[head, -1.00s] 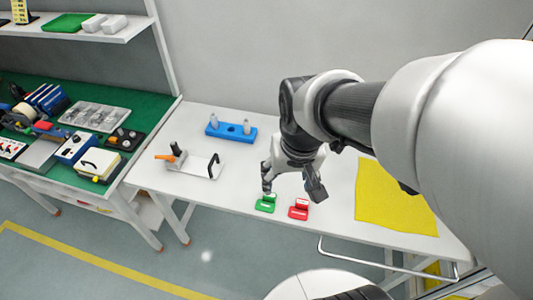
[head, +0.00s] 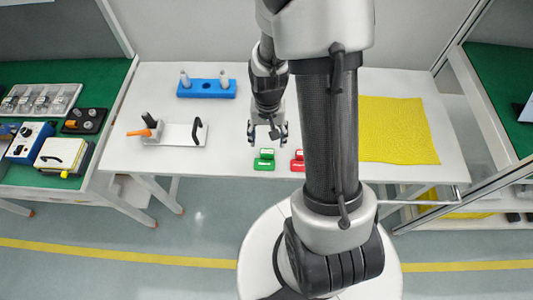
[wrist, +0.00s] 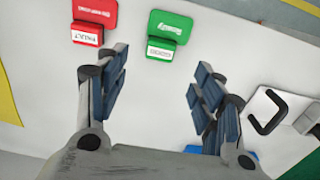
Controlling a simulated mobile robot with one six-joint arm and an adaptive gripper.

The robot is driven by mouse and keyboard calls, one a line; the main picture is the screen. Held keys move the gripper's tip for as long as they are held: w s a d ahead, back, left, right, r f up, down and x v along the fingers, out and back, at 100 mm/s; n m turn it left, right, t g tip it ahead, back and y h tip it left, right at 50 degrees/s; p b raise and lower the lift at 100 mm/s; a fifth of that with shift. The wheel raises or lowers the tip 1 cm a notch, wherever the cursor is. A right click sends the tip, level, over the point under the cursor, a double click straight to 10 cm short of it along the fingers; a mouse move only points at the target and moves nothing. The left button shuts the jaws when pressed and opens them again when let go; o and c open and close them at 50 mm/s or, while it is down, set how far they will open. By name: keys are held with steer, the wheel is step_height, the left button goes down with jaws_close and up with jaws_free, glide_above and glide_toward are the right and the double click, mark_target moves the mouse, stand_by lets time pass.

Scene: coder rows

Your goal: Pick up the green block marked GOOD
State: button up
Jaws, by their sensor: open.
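The green block (head: 264,165) sits on the white table near its front edge. In the wrist view the green block (wrist: 170,27) has a white label facing me, upside down, that appears to read GOOD. My gripper (head: 268,138) is open and empty, just behind the green block in the head view. In the wrist view my gripper (wrist: 162,68) has its two fingers spread, with the green block beyond the tips and roughly between them. The fingers do not appear to touch it.
A red block (wrist: 95,20) with a white label stands close beside the green one; in the head view my arm partly hides it. A blue holder with pegs (head: 207,88), a white plate with a black handle (head: 182,134) and a yellow mat (head: 400,130) lie on the table.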

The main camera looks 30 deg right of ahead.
mark_target(267, 153)
step_height(267, 153, down, 9)
steer(key=b, duration=0.3)
steer(key=shift+a+b, duration=0.1)
steer(key=shift+b, duration=0.25)
steer(key=shift+c, duration=0.2)
steer(key=c, duration=1)
steer(key=shift+r, duration=0.15)
